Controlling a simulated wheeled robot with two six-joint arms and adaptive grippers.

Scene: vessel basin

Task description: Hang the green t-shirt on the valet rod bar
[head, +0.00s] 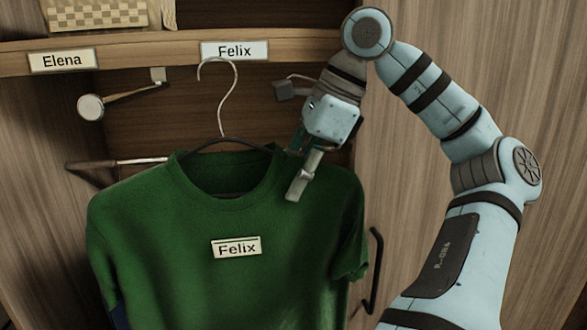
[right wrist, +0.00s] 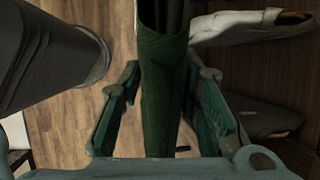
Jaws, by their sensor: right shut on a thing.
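The green t-shirt (head: 270,235) hangs on a dark hanger with a pale wire hook (head: 227,95), with a "Felix" tag on its chest. My right gripper (head: 300,170) is shut on the shirt at the shoulder on the right of the picture. In the right wrist view the green cloth (right wrist: 160,95) runs between the two fingers. A valet rod bar (head: 130,94) with a round end knob (head: 90,107) sticks out under the shelf, left of the hook. The hook looks free of it. My left gripper is not in view.
The shelf edge (head: 140,54) above carries "Elena" (head: 62,60) and "Felix" (head: 234,51) labels. A dark handle (head: 376,270) stands right of the shirt. A pale shoe-like thing (right wrist: 250,25) shows in the right wrist view.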

